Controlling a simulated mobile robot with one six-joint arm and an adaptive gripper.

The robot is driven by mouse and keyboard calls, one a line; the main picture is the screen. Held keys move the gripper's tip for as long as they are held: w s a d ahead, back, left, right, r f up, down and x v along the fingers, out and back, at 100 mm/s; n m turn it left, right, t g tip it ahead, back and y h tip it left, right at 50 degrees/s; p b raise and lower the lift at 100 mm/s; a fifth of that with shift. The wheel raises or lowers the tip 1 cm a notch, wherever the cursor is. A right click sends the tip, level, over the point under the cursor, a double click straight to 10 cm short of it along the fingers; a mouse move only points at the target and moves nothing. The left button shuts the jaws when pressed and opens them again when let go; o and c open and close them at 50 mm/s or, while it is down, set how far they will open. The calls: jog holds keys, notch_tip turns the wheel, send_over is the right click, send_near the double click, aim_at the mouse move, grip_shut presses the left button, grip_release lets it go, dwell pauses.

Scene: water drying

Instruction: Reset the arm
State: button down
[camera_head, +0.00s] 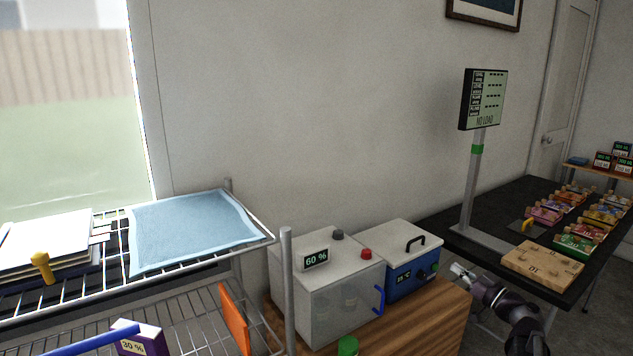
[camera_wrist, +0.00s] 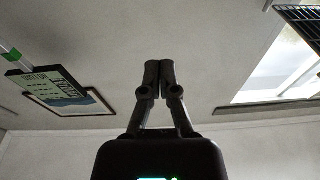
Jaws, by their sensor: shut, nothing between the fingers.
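My gripper (camera_head: 459,271) shows at the lower right of the head view, in front of the blue box and the black table, with the arm reaching in from the bottom edge. In the wrist view my gripper (camera_wrist: 160,66) has its two fingertips together, with nothing between them.
A wire rack (camera_head: 262,238) with a blue cloth (camera_head: 190,228) stands left. A white box (camera_head: 325,290) and a blue box (camera_head: 410,275) sit on a wooden cabinet (camera_head: 440,305). The black table (camera_head: 480,215) holds a sign (camera_head: 483,100), a wooden board (camera_head: 542,266) and several small packs.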

jog(key=s+a+f+m+g+h, duration=0.1)
jog(key=s+a+f+g, duration=0.2)
jog(key=a+f+g, duration=0.85)
jog(key=s+a+f+m+g+h+b, duration=0.2)
jog(key=s+a+f+h+b, duration=0.15)
jog(key=f, duration=0.35)
jog(key=s+a+f+m+g+h+b, duration=0.1)
jog(key=s+a+f+m+h+b, duration=0.15)
jog(key=s+f, duration=0.3)
jog(key=s+a+f+m+g+h+b, duration=0.1)
jog(key=s+a+f+g+h+b, duration=0.2)
jog(key=f, duration=0.5)
notch_tip(320, 180, up, 27)
jog(key=s+t+h+p, duration=0.1)
jog(key=p, duration=2.4)
jog(key=shift+p, duration=0.4)
jog(key=shift+s+d, duration=0.1)
